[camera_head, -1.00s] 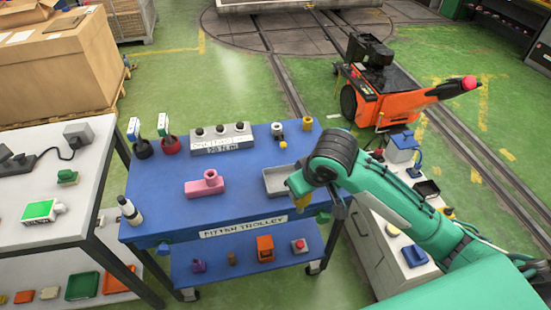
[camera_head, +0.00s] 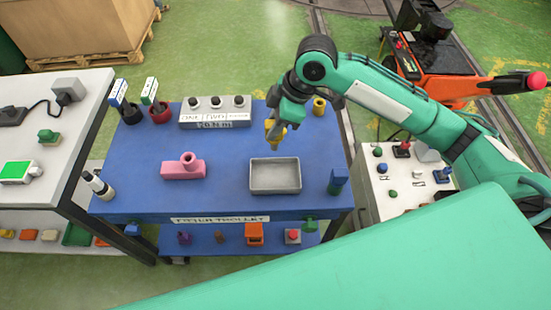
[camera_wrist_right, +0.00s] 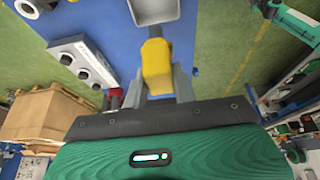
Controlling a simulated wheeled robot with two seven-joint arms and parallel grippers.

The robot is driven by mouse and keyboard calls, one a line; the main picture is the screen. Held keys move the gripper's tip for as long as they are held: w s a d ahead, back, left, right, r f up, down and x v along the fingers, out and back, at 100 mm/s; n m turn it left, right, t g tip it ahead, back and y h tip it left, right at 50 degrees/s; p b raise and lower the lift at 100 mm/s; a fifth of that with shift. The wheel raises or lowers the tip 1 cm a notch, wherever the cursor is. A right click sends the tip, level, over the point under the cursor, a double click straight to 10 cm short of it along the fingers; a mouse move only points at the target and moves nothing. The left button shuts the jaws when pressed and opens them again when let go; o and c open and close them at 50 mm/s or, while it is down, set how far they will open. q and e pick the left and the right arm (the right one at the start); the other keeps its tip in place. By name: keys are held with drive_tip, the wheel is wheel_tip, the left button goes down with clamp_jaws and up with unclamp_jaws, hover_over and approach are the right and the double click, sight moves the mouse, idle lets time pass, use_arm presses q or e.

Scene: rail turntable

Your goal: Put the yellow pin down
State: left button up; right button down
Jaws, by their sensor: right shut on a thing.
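My right gripper (camera_head: 279,127) is shut on the yellow pin (camera_head: 273,132). It holds the pin over the back right part of the blue trolley top (camera_head: 225,185), behind the grey tray (camera_head: 275,188). In the right wrist view the yellow pin (camera_wrist_right: 156,62) sits between the two fingers (camera_wrist_right: 157,88), with blue trolley top beyond it. I cannot tell whether the pin touches the trolley. The grey tray is empty. My left gripper is not in view.
A pink block with a round stub (camera_head: 184,167) stands left of the tray. Blue surface between pink block and tray is clear.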

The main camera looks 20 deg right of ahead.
sight(275, 149)
wheel_tip(275, 149, down, 10)
drive_tip(key=shift+d+p, duration=0.15)
drive_tip(key=shift+p, duration=0.65)
wheel_tip(275, 149, down, 5)
drive_tip(key=shift+f+p, duration=0.1)
drive_tip(key=shift+p, duration=0.4)
drive_tip(key=shift+f, duration=0.15)
drive_tip(key=c, duration=1.1)
unclamp_jaws()
